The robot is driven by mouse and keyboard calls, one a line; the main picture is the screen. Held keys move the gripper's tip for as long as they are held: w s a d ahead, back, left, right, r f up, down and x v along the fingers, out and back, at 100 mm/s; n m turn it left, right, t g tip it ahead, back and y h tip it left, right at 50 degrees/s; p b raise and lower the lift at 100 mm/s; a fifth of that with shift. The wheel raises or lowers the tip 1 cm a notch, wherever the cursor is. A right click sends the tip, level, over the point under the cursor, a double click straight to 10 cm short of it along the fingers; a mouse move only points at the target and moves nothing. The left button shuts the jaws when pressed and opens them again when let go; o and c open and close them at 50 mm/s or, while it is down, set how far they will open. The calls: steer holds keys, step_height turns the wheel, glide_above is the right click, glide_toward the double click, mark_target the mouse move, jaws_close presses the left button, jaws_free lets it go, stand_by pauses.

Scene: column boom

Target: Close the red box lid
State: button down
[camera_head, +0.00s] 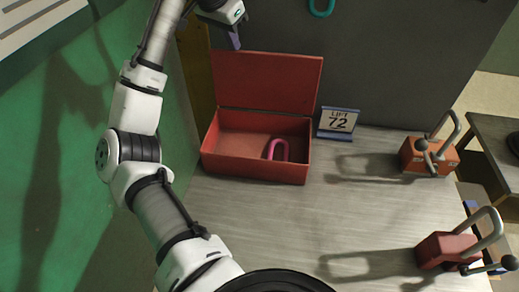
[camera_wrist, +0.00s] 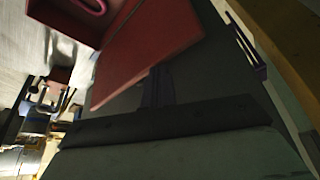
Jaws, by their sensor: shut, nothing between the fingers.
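The red box (camera_head: 255,160) sits on the grey bench at the back left, with its lid (camera_head: 267,82) standing open and upright along its back edge. A pink U-shaped shackle (camera_head: 277,149) is inside the box. My gripper (camera_head: 235,41) is shut and empty, above and just behind the lid's top left corner in the head view. The wrist view shows the lid (camera_wrist: 150,50) at a slant, with the purple fingers (camera_wrist: 156,90) close by its edge. I cannot tell whether they touch it. The box (camera_wrist: 62,14) shows at that view's upper left.
Two red blocks with metal handles, one at the back (camera_head: 430,157) and one at the front (camera_head: 447,250), stand along the bench's right side. The bench middle (camera_head: 290,220) is clear. A green wall (camera_head: 60,160) borders the left.

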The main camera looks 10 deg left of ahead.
steer(key=s+f, duration=0.1)
steer(key=s, duration=0.5)
steer(key=shift+f+b, duration=0.2)
steer(key=shift+b, duration=0.15)
stand_by(1.0)
steer(key=shift+s, duration=0.2)
stand_by(0.3)
step_height(320, 180, up, 6)
steer(key=p, duration=0.7)
steer(key=shift+w+r, duration=0.1)
stand_by(1.1)
